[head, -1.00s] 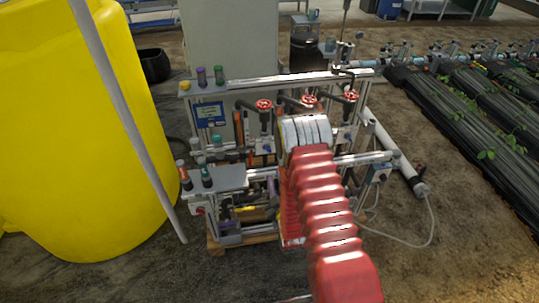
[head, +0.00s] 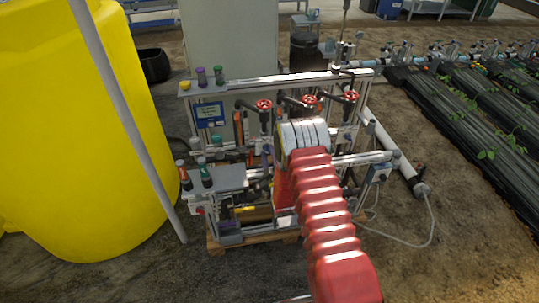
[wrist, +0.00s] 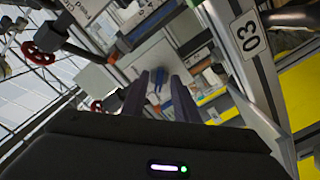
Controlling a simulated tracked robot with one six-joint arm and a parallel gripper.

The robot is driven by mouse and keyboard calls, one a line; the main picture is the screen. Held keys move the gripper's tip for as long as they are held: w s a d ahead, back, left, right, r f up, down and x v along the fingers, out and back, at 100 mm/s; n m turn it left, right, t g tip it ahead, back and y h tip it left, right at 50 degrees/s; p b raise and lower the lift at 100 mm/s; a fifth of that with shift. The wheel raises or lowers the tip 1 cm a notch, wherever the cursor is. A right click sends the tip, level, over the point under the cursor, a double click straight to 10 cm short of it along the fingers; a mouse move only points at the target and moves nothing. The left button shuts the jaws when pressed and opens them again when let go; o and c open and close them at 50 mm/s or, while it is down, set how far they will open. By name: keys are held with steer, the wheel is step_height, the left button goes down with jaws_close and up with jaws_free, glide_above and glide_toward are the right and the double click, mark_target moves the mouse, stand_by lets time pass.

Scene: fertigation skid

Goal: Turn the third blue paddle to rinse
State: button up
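In the wrist view, a small blue paddle (wrist: 157,86) stands out from a pale plate, seen through the gap between my two fingers. My gripper (wrist: 160,95) is open, with its dark fingers pointing toward the paddle. The paddle looks beyond the fingertips, but I cannot tell the exact distance.
Red handwheels (head: 264,105) line the upper skid; one also shows in the wrist view (wrist: 38,53). The skid's aluminium frame (head: 290,80) surrounds the work area. A yellow tank (head: 80,140) stands left, behind a grey pole (head: 125,120). A white pipe (head: 392,152) lies right.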

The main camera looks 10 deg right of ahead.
steer(key=shift+w, duration=0.15)
steer(key=shift+c, duration=0.3)
jaws_close()
